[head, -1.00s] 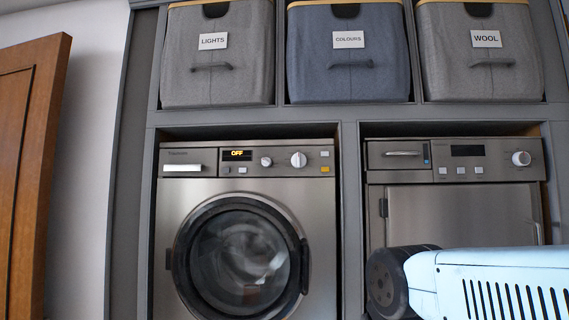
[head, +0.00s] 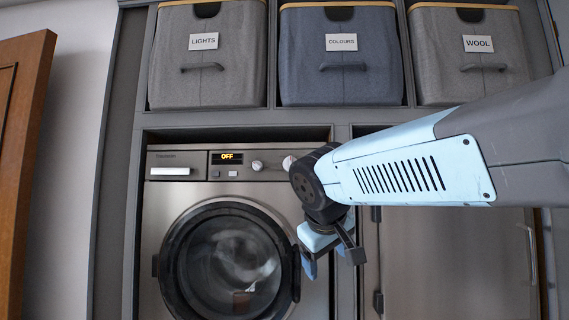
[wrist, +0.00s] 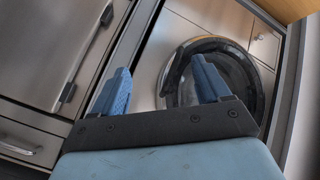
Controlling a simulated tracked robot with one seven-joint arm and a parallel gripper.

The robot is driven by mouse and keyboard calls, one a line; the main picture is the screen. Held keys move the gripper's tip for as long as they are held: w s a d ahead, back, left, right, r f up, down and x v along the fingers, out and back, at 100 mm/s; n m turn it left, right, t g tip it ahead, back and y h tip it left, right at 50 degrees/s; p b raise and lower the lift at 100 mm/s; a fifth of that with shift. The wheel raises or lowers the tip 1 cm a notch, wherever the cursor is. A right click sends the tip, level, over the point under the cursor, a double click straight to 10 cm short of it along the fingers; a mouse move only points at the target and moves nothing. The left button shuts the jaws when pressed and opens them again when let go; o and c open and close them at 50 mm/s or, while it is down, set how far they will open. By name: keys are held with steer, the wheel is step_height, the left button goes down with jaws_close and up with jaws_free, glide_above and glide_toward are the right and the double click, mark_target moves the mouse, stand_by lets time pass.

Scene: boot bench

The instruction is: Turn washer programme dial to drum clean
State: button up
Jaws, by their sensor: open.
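The washer (head: 165,215) is a steel front-loader on the left, with a round dark-rimmed door and a display (head: 227,158) reading OFF. Its large programme dial (head: 289,162) at the right of the panel is partly hidden behind my arm. A smaller knob (head: 257,165) sits left of it. My gripper (head: 330,268) hangs open and empty in front of the washer's right edge, below the dial. In the wrist view, my gripper's blue fingers (wrist: 160,88) stand apart with nothing between them, and the washer door (wrist: 240,85) shows behind the right finger.
Grey and blue baskets labelled LIGHTS (head: 208,70), COLOURS (head: 340,70) and WOOL (head: 470,70) fill the shelf above. A wooden door (head: 20,170) is at far left.

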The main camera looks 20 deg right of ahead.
steer(key=w+a+r+n+t+h, duration=0.25)
steer(key=w+r, duration=0.45)
steer(key=r, duration=0.4)
steer(key=t+h, duration=0.1)
steer(key=t, duration=0.2)
glide_toward(289, 163)
steer(key=x, duration=0.9)
steer(key=shift+w+d, duration=0.1)
steer(key=shift+w, duration=0.05)
steer(key=shift+c, duration=0.4)
steer(key=c, duration=0.9)
steer(key=shift+d+h, duration=0.15)
steer(key=shift+h, duration=0.1)
steer(key=shift+c, duration=0.3)
